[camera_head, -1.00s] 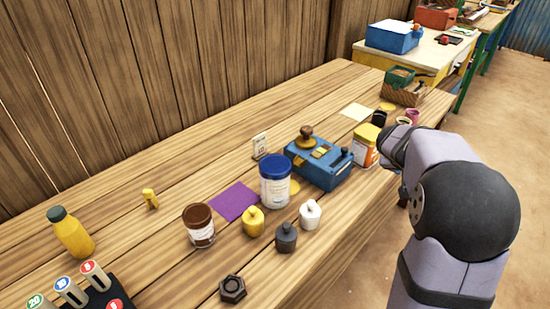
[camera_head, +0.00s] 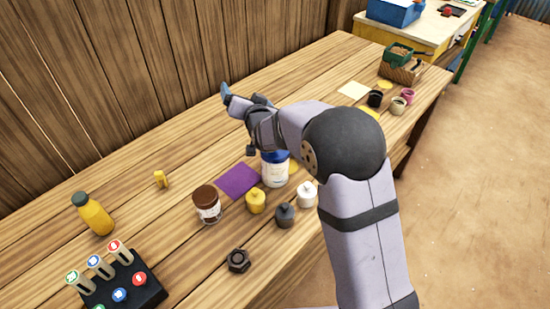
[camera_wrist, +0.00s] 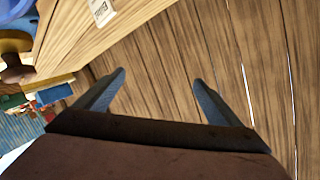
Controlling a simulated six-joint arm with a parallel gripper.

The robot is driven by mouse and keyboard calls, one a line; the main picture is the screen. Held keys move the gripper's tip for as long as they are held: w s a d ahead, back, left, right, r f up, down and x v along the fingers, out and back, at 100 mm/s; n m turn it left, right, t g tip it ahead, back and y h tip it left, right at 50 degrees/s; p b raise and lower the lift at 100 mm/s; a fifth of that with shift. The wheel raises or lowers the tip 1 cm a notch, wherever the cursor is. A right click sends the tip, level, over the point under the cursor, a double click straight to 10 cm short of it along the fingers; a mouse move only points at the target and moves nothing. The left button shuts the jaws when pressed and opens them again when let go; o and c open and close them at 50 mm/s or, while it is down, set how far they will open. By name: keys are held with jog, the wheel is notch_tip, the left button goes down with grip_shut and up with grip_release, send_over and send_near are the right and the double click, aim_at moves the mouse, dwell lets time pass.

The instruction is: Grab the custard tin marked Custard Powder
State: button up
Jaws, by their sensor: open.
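Of the orange-and-yellow tin that showed beside the blue scale, only part of its yellow lid (camera_head: 370,112) shows now, just past my arm's round black joint. Its label is hidden, so I cannot read it. My gripper (camera_head: 238,97) is raised above the bench, left of the tin and apart from it, near the plank wall. In the wrist view my gripper (camera_wrist: 160,77) has its two blue fingers spread, with nothing between them but wall planks behind. The tin does not show clearly in the wrist view.
My arm hides the blue scale in the head view; a blue part with a brown knob (camera_wrist: 15,70) shows at the wrist view's left. A blue-lidded white jar (camera_head: 275,172), a brown-lidded jar (camera_head: 208,207) and small weights (camera_head: 284,215) stand nearby. The bench's left back is mostly clear.

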jog(key=s+a+m+t+h+p, duration=0.1)
jog(key=s+a+m+t+h, duration=0.15)
jog(key=s, duration=0.25)
jog(key=g+h+p, duration=0.2)
jog(key=h, duration=0.9)
send_over(267, 159)
jog(key=v, duration=0.3)
jog(key=f, duration=0.1)
jog(key=shift+m, duration=0.45)
notch_tip(267, 159, down, 8)
jog(key=shift+s+f+p, duration=0.15)
jog(key=shift+p, duration=0.2)
jog(key=shift+w+d, duration=0.3)
jog(key=shift+w, duration=0.2)
jog(key=shift+w+d+p, duration=0.35)
jog(key=shift+w, duration=0.25)
jog(key=shift+p+x, duration=0.8)
jog(key=shift+x, duration=1.7)
jog(key=shift+c, duration=0.3)
